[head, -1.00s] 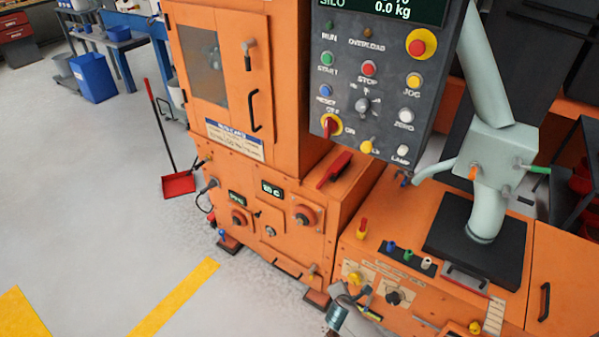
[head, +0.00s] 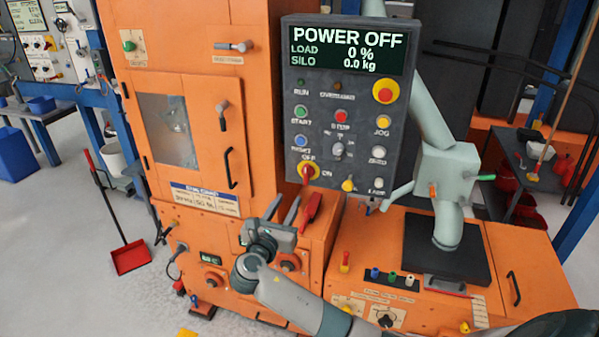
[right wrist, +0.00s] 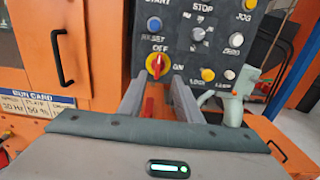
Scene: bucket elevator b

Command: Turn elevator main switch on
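The main switch (head: 308,172) is a red handle on a yellow round plate at the lower left of the grey control panel (head: 350,108). Its handle is roughly upright, with OFF above and ON to the right. The display (head: 349,47) reads POWER OFF. The switch also shows in the right wrist view (right wrist: 157,65), just beyond the fingertips. My right gripper (head: 285,206) is below and left of the switch. Its fingers (right wrist: 158,88) are apart, empty, pointing at the switch and not visibly touching it. My left gripper is not in view.
A red lever (head: 311,209) sticks out below the panel, close to my right gripper. The orange cabinet with a black handle (head: 230,168) stands left. Other buttons and knobs, such as the yellow one (head: 348,185), lie near the switch. A grey-green pipe (head: 447,190) stands right.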

